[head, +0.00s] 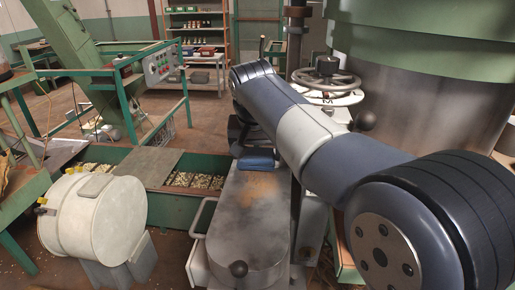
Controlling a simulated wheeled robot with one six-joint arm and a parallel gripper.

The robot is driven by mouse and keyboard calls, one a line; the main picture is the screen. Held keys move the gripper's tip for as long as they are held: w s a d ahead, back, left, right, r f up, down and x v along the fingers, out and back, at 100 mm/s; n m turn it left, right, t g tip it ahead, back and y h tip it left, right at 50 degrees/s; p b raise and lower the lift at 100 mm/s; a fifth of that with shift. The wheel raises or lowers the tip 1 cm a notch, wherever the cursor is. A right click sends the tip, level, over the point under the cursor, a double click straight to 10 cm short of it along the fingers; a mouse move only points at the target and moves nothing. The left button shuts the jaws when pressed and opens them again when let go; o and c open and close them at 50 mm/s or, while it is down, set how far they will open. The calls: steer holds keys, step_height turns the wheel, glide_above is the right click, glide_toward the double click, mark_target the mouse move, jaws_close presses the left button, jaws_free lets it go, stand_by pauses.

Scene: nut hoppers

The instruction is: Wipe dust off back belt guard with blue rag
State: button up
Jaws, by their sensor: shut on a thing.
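A folded blue rag (256,161) is at the guard's far end, just beyond the dust patch. My gripper (254,149) is above the rag, pointing down and shut on it. The arm's dark wrist hides most of the gripper. The rag appears to be at the guard's surface, but I cannot tell whether it touches.
A handwheel (325,82) and a large green-and-steel drum (415,105) stand close on the right. A dark knob (238,268) is on the guard's near end. A cream round housing (92,218) and a green trough with nuts (195,180) are on the left.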

mark_target(247, 205)
steer(key=shift+s+a+f+b, duration=0.1)
steer(key=shift+s+a+b, duration=0.2)
steer(key=shift+s, duration=1.05)
steer(key=shift+s+a+f+b, duration=0.1)
steer(key=shift+s+a+b, duration=0.2)
steer(key=shift+s, duration=1)
steer(key=shift+s+a+f+b, duration=0.15)
steer(key=shift+s+b, duration=0.25)
steer(key=shift+s, duration=0.95)
steer(key=shift+s+a+r+b, duration=0.1)
steer(key=shift+s+a, duration=0.1)
steer(key=shift+s, duration=0.9)
steer(key=shift+s+a+r+b, duration=0.15)
steer(key=shift+s+a, duration=0.1)
steer(key=shift+s, duration=0.9)
steer(key=shift+s+a+f+b, duration=0.1)
steer(key=shift+s+a, duration=0.1)
steer(key=shift+s, duration=0.9)
steer(key=shift+w, duration=0.1)
